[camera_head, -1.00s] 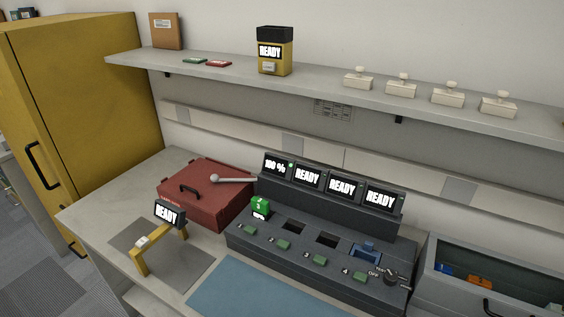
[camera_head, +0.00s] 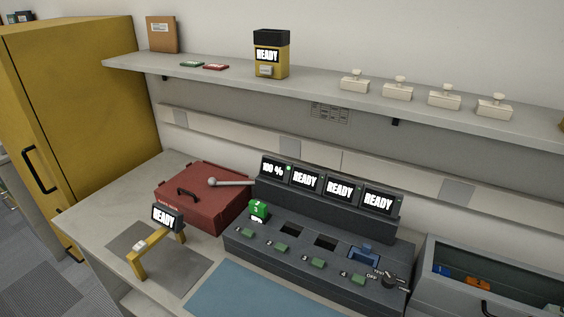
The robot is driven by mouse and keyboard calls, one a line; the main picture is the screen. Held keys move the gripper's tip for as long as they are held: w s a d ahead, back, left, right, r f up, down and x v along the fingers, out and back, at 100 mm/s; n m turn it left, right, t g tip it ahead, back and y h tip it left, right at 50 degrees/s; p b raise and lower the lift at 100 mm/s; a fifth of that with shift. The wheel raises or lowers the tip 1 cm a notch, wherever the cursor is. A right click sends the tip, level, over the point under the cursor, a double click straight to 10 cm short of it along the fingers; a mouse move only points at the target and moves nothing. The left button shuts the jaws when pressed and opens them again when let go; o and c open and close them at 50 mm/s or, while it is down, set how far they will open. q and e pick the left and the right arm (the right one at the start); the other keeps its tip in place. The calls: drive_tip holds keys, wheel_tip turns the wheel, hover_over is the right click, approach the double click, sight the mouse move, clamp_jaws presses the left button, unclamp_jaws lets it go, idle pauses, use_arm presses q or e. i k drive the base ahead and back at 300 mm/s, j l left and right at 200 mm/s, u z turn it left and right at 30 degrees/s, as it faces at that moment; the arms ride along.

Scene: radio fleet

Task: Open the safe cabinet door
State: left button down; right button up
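A tall yellow cabinet (camera_head: 92,110) stands at the left of the head view. A black bar handle (camera_head: 40,170) is on its front face, and that face looks closed. It cannot be told from the label or markings whether this is the safe cabinet. A red box (camera_head: 203,196) with a black handle and a grey lever lies on the counter beside the yellow cabinet; its lid is down. Neither of my grippers shows in the view.
A grey counter (camera_head: 85,222) holds a yellow stand (camera_head: 158,240) with a READY screen, a dark charging console (camera_head: 300,262) and a grey bin (camera_head: 500,270). A shelf (camera_head: 330,88) above holds a yellow device (camera_head: 271,55) and several white stamps. Open floor (camera_head: 30,285) shows at lower left.

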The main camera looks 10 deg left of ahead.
sight(22, 136)
drive_tip(key=u, duration=1.85)
drive_tip(key=i, duration=0.1)
